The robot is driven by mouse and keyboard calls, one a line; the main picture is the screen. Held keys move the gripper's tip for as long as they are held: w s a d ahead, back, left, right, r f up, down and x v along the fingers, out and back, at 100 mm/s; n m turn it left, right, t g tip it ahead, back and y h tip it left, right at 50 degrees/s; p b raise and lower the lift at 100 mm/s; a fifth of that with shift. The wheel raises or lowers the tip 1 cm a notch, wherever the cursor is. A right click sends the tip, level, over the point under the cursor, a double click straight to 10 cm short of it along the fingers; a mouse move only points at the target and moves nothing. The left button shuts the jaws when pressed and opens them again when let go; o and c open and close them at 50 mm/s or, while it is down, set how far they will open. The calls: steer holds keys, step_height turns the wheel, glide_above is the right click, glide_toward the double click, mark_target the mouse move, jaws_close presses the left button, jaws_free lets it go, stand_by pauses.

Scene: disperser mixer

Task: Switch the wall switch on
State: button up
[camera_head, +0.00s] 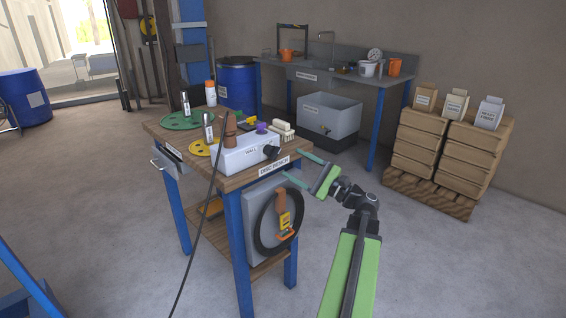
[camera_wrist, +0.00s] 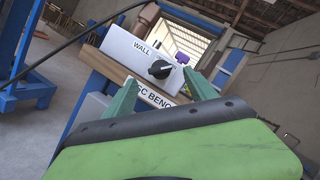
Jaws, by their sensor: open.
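The wall switch is a pale box labelled WALL (camera_head: 247,154) on the near edge of the wooden bench. It has a black rotary knob (camera_head: 271,152) on its front. In the wrist view the box (camera_wrist: 128,51) and the knob (camera_wrist: 159,69) show tilted, ahead of my gripper. My gripper (camera_head: 301,169) has green fingers, is open and empty, and is just right of the bench edge, apart from the knob. In the wrist view the fingers (camera_wrist: 163,98) stand on either side below the knob. The knob's marking is too small to read.
The bench (camera_head: 184,141) also holds green and yellow discs, metal cylinders, an orange-capped bottle (camera_head: 210,93) and a brown plug with a black cable (camera_head: 208,190). A sink table stands behind, wooden crates (camera_head: 429,140) at right. Floor at right is clear.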

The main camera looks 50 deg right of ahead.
steer(key=b+v, duration=0.2)
steer(key=v, duration=0.9)
steer(key=shift+s, duration=0.2)
